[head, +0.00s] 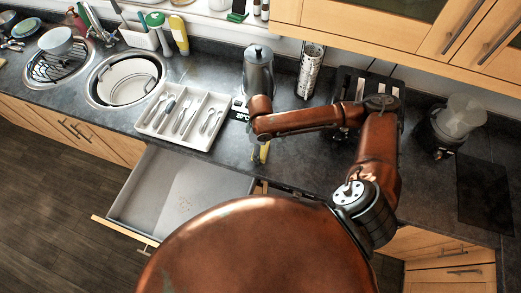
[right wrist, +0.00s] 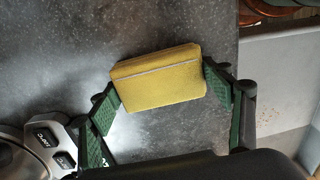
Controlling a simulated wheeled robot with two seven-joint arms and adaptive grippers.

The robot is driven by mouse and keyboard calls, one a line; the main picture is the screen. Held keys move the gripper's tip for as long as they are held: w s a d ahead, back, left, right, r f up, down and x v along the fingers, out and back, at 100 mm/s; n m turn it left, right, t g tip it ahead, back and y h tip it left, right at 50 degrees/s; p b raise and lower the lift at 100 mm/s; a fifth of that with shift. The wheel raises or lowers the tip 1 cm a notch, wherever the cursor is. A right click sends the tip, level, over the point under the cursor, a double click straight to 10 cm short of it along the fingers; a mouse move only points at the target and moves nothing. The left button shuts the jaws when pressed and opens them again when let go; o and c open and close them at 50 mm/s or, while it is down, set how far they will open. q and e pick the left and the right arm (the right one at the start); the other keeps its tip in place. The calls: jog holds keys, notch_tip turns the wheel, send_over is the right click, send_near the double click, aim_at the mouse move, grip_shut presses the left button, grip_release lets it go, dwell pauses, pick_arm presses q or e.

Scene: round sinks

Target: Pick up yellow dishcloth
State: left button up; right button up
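The yellow dishcloth (right wrist: 158,78) is a folded, thick rectangular pad with a pale line across it. It lies over the dark counter, close to the front edge. In the head view only a small yellow part (head: 260,153) shows below my right wrist. My right gripper (right wrist: 160,80) is above it, with the green-padded fingers spread wide at the cloth's two short ends. The fingertips are very close to the ends; contact is not clear. In the head view my right gripper is mostly hidden by its own arm. My left gripper is not in view.
A dark kettle (head: 258,70) stands behind my right wrist, its base display (head: 240,112) beside the gripper. A cutlery tray (head: 183,117) is to the left. An open drawer (head: 160,195) juts out below. Two round sinks are farther left; a blender (head: 455,120) stands right.

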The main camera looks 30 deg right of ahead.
jog(key=shift+s+r, duration=0.1)
jog(key=shift+s, duration=0.1)
jog(key=c, duration=0.3)
jog(key=shift+w, duration=0.15)
jog(key=shift+c, duration=1.1)
jog(key=shift+r, duration=0.65)
jog(key=w+a+r, duration=0.2)
jog(key=a+r, duration=0.9)
jog(key=a, duration=0.3)
jog(key=shift+r, duration=0.3)
